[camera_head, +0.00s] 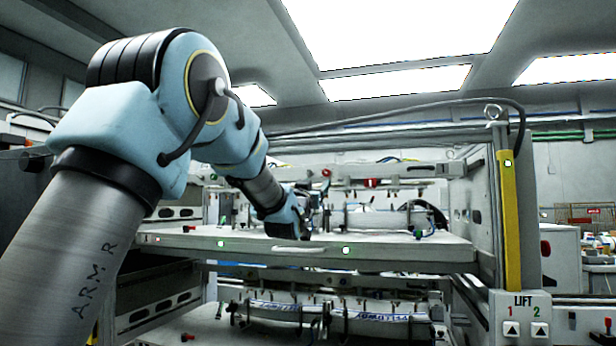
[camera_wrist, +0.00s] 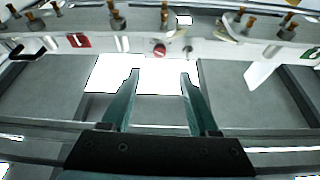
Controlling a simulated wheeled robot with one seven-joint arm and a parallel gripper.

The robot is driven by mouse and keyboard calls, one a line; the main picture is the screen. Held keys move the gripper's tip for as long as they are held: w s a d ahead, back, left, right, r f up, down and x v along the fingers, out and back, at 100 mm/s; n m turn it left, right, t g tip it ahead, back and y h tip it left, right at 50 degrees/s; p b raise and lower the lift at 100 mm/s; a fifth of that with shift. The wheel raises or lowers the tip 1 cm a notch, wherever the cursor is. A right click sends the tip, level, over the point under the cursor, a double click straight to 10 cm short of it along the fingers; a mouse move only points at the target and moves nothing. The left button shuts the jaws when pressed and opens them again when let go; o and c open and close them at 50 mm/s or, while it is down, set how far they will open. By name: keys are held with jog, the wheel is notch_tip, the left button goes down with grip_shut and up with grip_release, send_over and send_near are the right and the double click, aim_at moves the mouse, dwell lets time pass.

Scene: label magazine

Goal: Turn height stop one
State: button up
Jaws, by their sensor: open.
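My gripper (camera_wrist: 159,76) is open and empty in the wrist view, its two green fingers spread over a bright gap between grey panels. A round red knob (camera_wrist: 160,50) is on the pale rail just beyond the fingertips, roughly centred between them and apart from them. A red plate with a white mark (camera_wrist: 78,40) sits on the same rail to the left; it may read 1. Several brass-topped pegs (camera_wrist: 117,18) stand along the rail. I cannot tell for certain which part is height stop one. In the head view my arm hides most of the gripper.
In the head view a grey shelf (camera_head: 400,250) with green lights runs below my arm. A yellow post (camera_head: 509,220) and a LIFT panel (camera_head: 525,318) stand at the right. A white flap (camera_wrist: 265,66) juts down at the right in the wrist view.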

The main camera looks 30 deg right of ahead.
aim_at(326, 174)
jog(key=p+x, duration=0.4)
jog(key=x, duration=0.4)
jog(key=shift+w+d+r, duration=0.2)
jog(key=shift+w, duration=0.1)
jog(key=shift+w+d+r, duration=0.1)
jog(key=shift+w+d, duration=0.25)
jog(key=shift+d, duration=0.05)
jog(key=shift+c, duration=0.4)
grip_shut()
